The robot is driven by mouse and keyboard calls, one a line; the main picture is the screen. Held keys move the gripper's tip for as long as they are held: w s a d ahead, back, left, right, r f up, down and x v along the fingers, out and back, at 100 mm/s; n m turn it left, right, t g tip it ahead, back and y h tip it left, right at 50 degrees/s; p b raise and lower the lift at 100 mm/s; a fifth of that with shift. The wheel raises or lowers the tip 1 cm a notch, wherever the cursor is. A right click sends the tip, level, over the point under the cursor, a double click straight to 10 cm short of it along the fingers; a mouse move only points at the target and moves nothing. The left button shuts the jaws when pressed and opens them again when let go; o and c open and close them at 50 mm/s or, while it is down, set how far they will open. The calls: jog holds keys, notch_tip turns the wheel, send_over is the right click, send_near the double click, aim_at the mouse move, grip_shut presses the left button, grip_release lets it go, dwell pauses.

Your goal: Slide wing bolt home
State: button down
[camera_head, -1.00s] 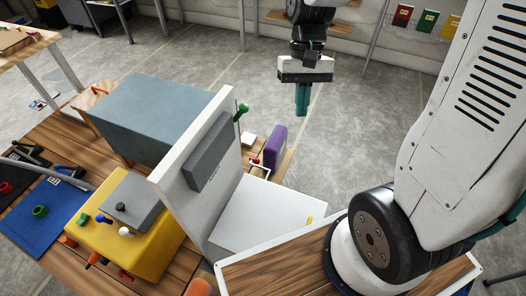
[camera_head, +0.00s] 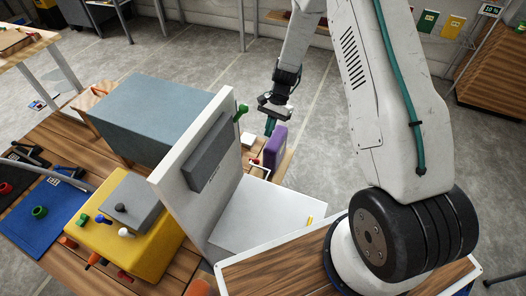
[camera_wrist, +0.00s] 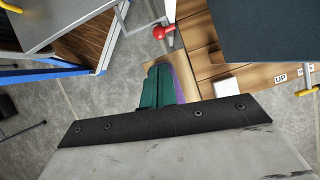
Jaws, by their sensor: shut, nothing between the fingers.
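A white upright panel (camera_head: 165,180) carries a long grey block (camera_head: 209,150) on its face. A green-handled pin (camera_head: 241,111) sticks up at the panel's far end; it may be the wing bolt, but I cannot tell for certain. A small red knob (camera_head: 256,161) sits low beyond the panel, and a red ball-ended knob (camera_wrist: 163,32) shows in the wrist view. My gripper (camera_head: 270,127) is shut and empty, pointing down beside the purple block (camera_head: 275,147). In the wrist view its teal fingers (camera_wrist: 158,84) are together, partly covering the purple block.
A large blue-grey box (camera_head: 160,110) stands behind the panel. A yellow block (camera_head: 150,252) with a grey top piece is at the left. A white plate (camera_head: 265,213) lies in front of the panel. Open floor is beyond the table.

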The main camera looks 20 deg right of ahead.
aim_at(258, 161)
jog(key=shift+f, duration=0.1)
jog(key=x, duration=0.9)
jog(key=shift+f, duration=0.35)
jog(key=shift+a, duration=0.15)
jog(key=shift+s+a, duration=1.15)
jog(key=shift+s, duration=0.1)
jog(key=shift+r, duration=0.15)
jog(key=v, duration=1)
jog(key=shift+w+d, duration=0.1)
jog(key=shift+d, duration=0.05)
